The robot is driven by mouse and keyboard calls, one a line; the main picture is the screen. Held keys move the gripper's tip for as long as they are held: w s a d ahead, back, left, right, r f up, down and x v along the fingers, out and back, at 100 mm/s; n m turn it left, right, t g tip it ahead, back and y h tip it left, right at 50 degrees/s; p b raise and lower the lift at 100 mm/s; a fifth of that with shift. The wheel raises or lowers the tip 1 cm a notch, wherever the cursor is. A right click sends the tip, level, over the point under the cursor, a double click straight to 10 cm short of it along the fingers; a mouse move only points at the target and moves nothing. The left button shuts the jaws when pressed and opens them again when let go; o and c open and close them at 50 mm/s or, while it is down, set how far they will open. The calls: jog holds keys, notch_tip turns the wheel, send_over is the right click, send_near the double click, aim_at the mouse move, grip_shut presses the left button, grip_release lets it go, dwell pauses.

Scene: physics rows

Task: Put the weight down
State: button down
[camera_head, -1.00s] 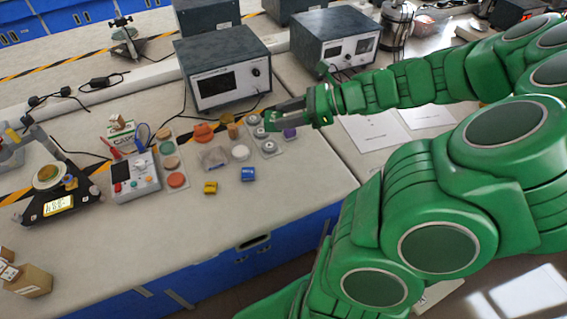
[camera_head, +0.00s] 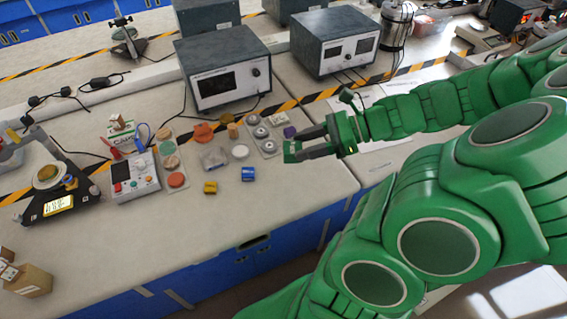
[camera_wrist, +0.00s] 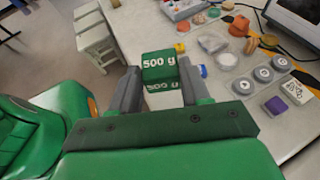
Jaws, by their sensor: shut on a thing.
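My gripper (camera_head: 309,149) is shut on a green weight marked "500 g" (camera_wrist: 159,68). The weight sits between the two fingers in the wrist view; in the head view only a small green part of it (camera_head: 290,152) shows at the fingertips. The gripper holds it over the right part of the light bench top (camera_head: 262,205), right of the blue block. I cannot tell how high it is above the surface.
A tray of grey round pieces (camera_head: 262,138), a purple block (camera_head: 289,132) and a white patterned block (camera_head: 278,118) stand close by, behind and left. A blue block (camera_head: 248,174) and a yellow block (camera_head: 210,187) lie further left. The bench's front right is clear.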

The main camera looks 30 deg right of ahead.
notch_tip(320, 180, down, 7)
jog(key=w+d+f, duration=0.1)
jog(key=w+f, duration=0.1)
jog(key=w, duration=0.2)
jog(key=w+d+f, duration=0.1)
jog(key=w+f, duration=0.2)
jog(key=w, duration=0.1)
jog(key=w+d+f, duration=0.1)
jog(key=w+f, duration=0.2)
jog(key=w, duration=0.1)
jog(key=shift+d, duration=0.3)
jog(key=shift+w+d+f, duration=0.25)
jog(key=shift+w+f, duration=0.5)
jog(key=shift+f, duration=1.55)
jog(key=c, duration=0.5)
grip_release()
jog(key=shift+f, duration=0.15)
